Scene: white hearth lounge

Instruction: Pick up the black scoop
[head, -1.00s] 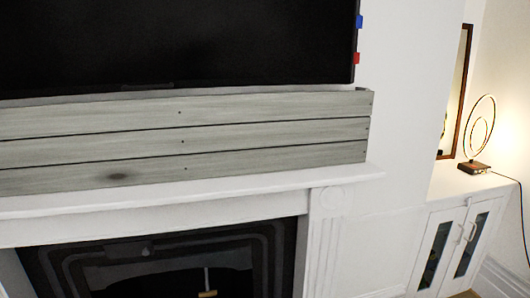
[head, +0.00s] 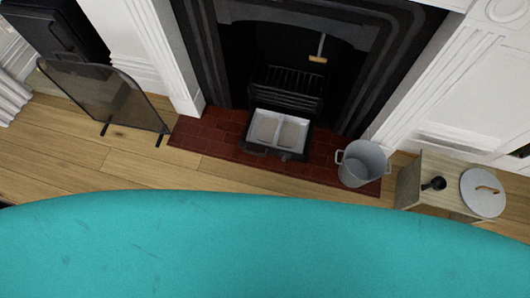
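The black scoop (head: 435,184) is small and dark. It lies on top of a pale wooden box-like stand (head: 408,186) at the right of the head view, just left of a round grey lid. Its fine shape is too small to make out. Neither of my grippers is in view.
A large teal rounded surface (head: 250,245) fills the foreground. A grey metal pot (head: 362,164) stands on the red brick hearth (head: 205,137), left of the stand. The lid (head: 482,193) has a wooden handle. A tray (head: 278,131) sits before the fireplace; a mesh screen (head: 100,95) stands left.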

